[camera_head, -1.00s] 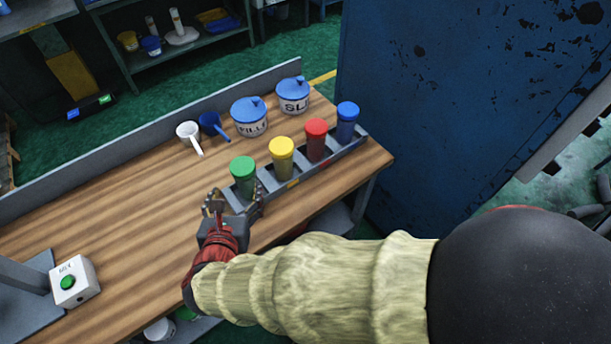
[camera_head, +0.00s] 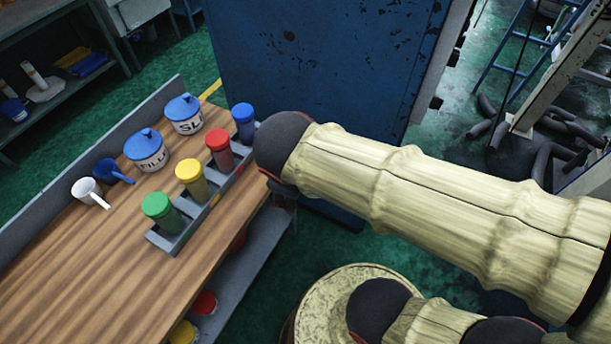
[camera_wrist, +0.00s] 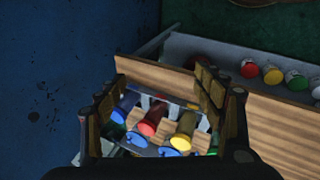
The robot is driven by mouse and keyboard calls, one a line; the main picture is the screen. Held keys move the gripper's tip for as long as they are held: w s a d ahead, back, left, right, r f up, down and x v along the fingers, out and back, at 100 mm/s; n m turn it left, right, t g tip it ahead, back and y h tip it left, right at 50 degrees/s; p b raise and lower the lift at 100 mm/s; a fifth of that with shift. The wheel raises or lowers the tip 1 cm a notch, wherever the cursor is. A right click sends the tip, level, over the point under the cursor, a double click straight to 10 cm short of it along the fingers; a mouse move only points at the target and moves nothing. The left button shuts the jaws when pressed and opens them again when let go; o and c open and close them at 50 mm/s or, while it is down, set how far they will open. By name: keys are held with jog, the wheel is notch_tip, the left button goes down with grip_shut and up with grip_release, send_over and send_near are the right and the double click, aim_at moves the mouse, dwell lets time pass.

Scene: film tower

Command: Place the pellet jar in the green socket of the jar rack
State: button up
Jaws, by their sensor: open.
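The jar rack (camera_head: 172,241) is a grey tray along the bench's front edge. In it stand the green-lidded jar (camera_head: 159,209) at the near end, then the yellow-lidded (camera_head: 190,175), red-lidded (camera_head: 219,142) and blue-lidded (camera_head: 243,119) jars. I cannot tell by any label which is the pellet jar. My gripper (camera_wrist: 168,100) is open and empty in the wrist view, its fingers wide apart. The blue (camera_wrist: 124,108), red (camera_wrist: 151,122) and yellow (camera_wrist: 182,133) lids show beyond and between the fingers. In the head view my arm hides the gripper.
Two blue-lidded canisters (camera_head: 146,153), a white scoop (camera_head: 88,191) and a blue scoop (camera_head: 107,172) stand behind the rack. A large blue cabinet (camera_head: 330,70) rises beyond the bench end. More lidded jars (camera_wrist: 273,75) sit on a lower shelf. The bench's near left is clear.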

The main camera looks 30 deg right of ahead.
jog(key=shift+s+d+r+m+t+y, duration=0.15)
jog(key=shift+s+r+m+y, duration=0.4)
jog(key=shift+m, duration=0.8)
jog(key=shift+s+d+r+m+t+y, duration=0.1)
jog(key=shift+s+r+m+t+y, duration=0.15)
jog(key=shift+s+r+m, duration=0.75)
jog(key=shift+s+d+r+m+t+y, duration=0.15)
jog(key=shift+r+m+y, duration=0.3)
jog(key=shift+m, duration=1.2)
